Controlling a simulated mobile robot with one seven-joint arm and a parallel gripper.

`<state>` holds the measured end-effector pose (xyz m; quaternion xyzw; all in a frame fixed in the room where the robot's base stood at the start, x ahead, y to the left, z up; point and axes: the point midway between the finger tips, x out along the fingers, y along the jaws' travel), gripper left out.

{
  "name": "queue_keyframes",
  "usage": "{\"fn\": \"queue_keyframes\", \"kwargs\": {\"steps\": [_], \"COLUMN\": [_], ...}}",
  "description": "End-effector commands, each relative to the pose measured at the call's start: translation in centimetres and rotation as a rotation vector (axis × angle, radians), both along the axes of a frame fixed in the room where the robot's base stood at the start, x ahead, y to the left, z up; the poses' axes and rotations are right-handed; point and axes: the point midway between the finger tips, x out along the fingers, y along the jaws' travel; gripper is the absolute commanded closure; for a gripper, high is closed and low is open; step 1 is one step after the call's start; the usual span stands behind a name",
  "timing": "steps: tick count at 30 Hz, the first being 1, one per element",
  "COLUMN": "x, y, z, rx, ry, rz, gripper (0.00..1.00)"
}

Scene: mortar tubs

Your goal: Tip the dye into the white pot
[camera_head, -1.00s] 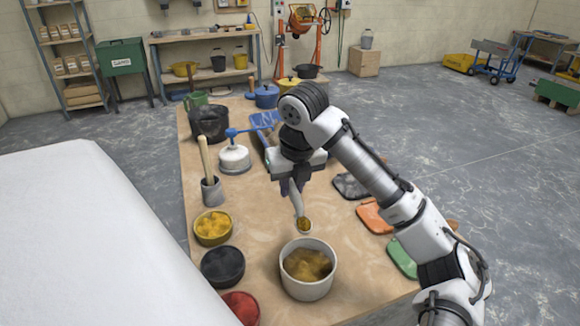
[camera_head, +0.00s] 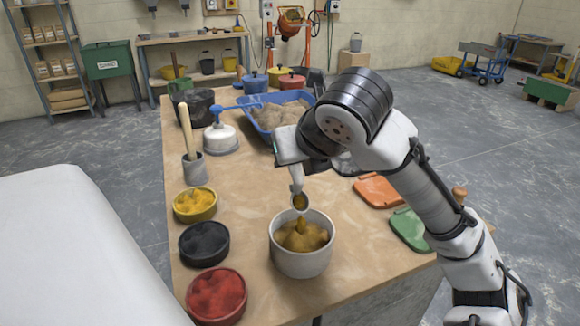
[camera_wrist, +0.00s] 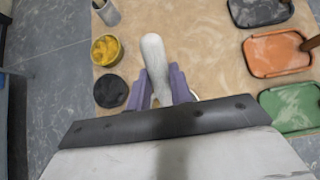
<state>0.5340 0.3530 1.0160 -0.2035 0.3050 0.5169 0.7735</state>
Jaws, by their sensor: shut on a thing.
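The white pot (camera_head: 299,262) stands upright near the front of the bench, with ochre-brown material in it that rises to a peak in the middle. My gripper (camera_wrist: 160,88) is shut on the pale handle of a scoop (camera_wrist: 154,52), between its purple fingers. In the head view the scoop (camera_head: 297,184) hangs down over the pot's back rim, its bowl tilted toward the camera with ochre dye (camera_head: 300,202) in it. The peak in the pot lies just below the bowl; I cannot tell whether dye is falling. The fingers are hidden in the head view.
Tubs of yellow (camera_head: 195,203), black (camera_head: 204,243) and red (camera_head: 216,295) powder line the left edge. A grey cup (camera_head: 195,170) with a wooden-handled tool stands behind them. Orange (camera_head: 379,191) and green (camera_head: 411,230) trays lie to the right. A blue tray (camera_head: 262,126) is behind.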

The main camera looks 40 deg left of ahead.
Motion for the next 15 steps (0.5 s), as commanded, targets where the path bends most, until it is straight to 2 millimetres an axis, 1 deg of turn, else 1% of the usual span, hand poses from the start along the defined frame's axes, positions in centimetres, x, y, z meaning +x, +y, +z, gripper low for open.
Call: {"fn": "queue_keyframes", "kwargs": {"steps": [1,9,15], "x": [-0.1,-0.9,-1.1], "y": [-0.4,-2.1,-2.8], "z": [-0.7,-0.5,-0.2], "rx": [0.034,0.193,0.263], "ry": [-0.015,-0.082,-0.110], "rz": [-0.001,0.000,-0.001], "gripper": [1.00,1.00,1.00]}}
